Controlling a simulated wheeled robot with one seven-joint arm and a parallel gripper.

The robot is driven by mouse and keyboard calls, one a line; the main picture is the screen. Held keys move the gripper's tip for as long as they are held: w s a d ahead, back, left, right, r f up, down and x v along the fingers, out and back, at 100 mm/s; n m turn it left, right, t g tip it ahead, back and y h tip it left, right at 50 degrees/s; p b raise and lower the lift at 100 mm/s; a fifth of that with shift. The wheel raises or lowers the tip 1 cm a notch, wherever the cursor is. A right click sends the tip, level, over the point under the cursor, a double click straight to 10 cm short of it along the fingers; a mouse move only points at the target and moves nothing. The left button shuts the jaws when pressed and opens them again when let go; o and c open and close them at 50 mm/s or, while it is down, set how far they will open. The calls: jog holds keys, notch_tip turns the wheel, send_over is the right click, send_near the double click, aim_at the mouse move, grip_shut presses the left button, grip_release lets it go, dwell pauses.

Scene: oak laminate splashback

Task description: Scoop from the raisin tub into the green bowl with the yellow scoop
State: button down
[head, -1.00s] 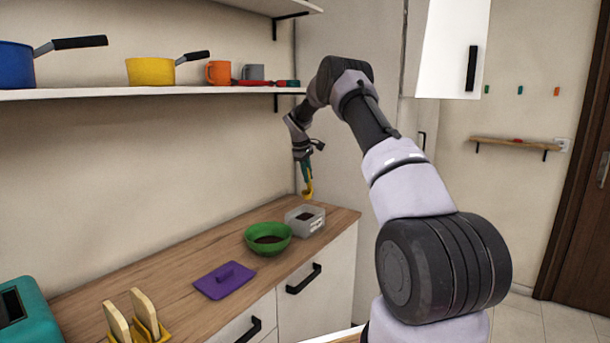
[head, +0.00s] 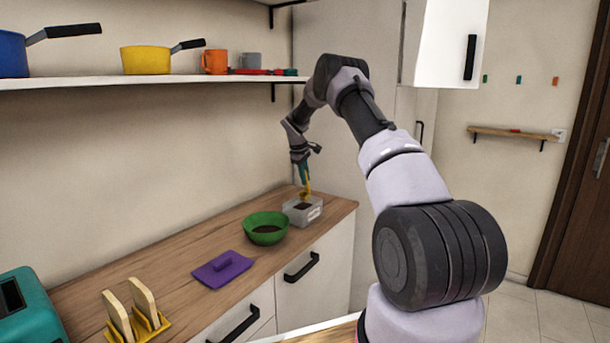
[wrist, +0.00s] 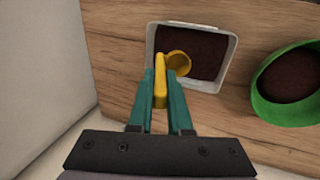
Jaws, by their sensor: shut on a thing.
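My gripper (head: 302,169) is shut on the yellow scoop (head: 306,190), which hangs over the raisin tub. In the wrist view the teal fingers (wrist: 161,105) grip the scoop's handle, and the scoop's round bowl (wrist: 179,63) lies over the tub's near left part. I cannot tell whether it touches the raisins. The raisin tub (head: 304,215) is a pale open box with dark contents, also in the wrist view (wrist: 152,45). The green bowl (head: 265,236) stands beside it, to the left in the head view, with dark contents inside. It shows at the right of the wrist view (wrist: 262,106).
A yellow rack with bread slices (head: 140,320) and a teal toaster (head: 30,315) are at the near left. A shelf (head: 140,82) with pans and mugs runs above.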

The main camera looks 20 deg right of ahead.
aim_at(303, 194)
jog(key=shift+f, duration=3.6)
jog(key=shift+s+a+g+y, duration=0.3)
jog(key=shift+s+a+y, duration=0.2)
jog(key=shift+s+a, duration=0.25)
jog(key=shift+w+d+g+y, duration=0.3)
jog(key=shift+w+g+y, duration=0.25)
jog(key=shift+y, duration=0.25)
jog(key=shift+r, duration=0.25)
jog(key=shift+w+d+r, duration=0.1)
jog(key=shift+d+r, duration=0.1)
jog(key=shift+r, duration=1.2)
jog(key=shift+w+d+r, duration=0.1)
jog(key=shift+d+r, duration=0.1)
jog(key=shift+r, duration=1.25)
jog(key=shift+w+d+r, duration=0.1)
jog(key=shift+d+r, duration=0.1)
jog(key=shift+r, duration=1.2)
jog(key=shift+r, duration=0.1)
